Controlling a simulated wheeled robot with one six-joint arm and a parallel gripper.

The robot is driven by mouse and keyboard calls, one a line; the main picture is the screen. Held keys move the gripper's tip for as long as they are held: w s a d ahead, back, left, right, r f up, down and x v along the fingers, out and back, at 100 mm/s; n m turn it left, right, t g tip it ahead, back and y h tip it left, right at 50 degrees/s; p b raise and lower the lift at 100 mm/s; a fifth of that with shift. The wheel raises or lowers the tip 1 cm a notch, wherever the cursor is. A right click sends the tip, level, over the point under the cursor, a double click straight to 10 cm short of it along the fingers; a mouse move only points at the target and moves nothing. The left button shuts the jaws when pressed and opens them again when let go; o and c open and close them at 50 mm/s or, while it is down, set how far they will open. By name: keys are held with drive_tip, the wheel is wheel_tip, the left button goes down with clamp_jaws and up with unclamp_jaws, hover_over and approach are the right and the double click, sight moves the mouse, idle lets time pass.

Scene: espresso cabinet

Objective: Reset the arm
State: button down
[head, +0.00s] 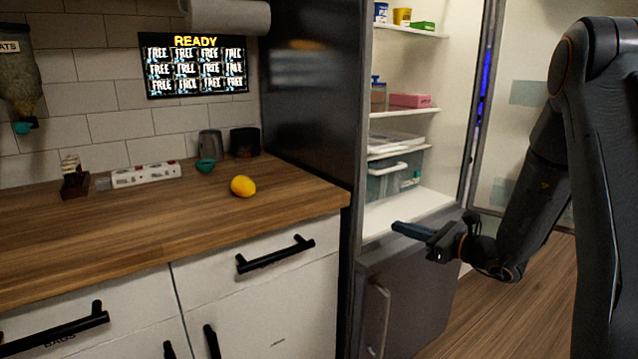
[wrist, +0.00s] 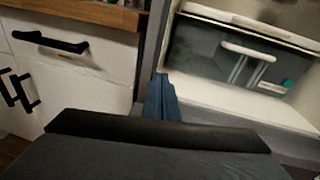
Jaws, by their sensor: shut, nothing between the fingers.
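My gripper (head: 412,231) is at the end of my dark arm, in front of the open fridge (head: 425,205) at the right of the head view. Its blue fingers are together and hold nothing. In the wrist view my gripper (wrist: 166,92) points toward the fridge's front edge, with the fridge's bottom shelf (wrist: 225,97) beyond and to the right. The gap between the fingertips and the fridge edge is hard to judge.
A wooden counter (head: 110,225) with a yellow lemon (head: 243,186), a power strip (head: 146,175) and a small teal cup (head: 205,165) stands at left. Drawer handles (head: 275,254) stick out below it. The open fridge door (head: 515,110) is behind my arm. The floor (head: 465,325) in front looks clear.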

drive_tip(key=s+a+n+g+p, duration=0.1)
drive_tip(key=s+a+n+g, duration=0.3)
drive_tip(key=s, duration=0.3)
drive_tip(key=s+a+r+n+g+h+p, duration=0.1)
drive_tip(key=s+a+n+g+p, duration=0.2)
drive_tip(key=s, duration=0.4)
drive_tip(key=s+a+n+g, duration=0.4)
drive_tip(key=s+a, duration=0.1)
drive_tip(key=s, duration=0.2)
drive_tip(key=s+d+r+n+h+p, duration=0.2)
drive_tip(key=s+d+n+h+p, duration=0.1)
drive_tip(key=s+n, duration=0.4)
drive_tip(key=s+d+r+n+g+h+p, duration=0.1)
drive_tip(key=s+d+r+n+h+p, duration=0.1)
drive_tip(key=s+d+n+h, duration=0.4)
drive_tip(key=shift+s+n+h+p, duration=0.45)
drive_tip(key=shift+s+n+h, duration=0.25)
drive_tip(key=shift+s+n, duration=0.8)
drive_tip(key=shift+s, duration=0.2)
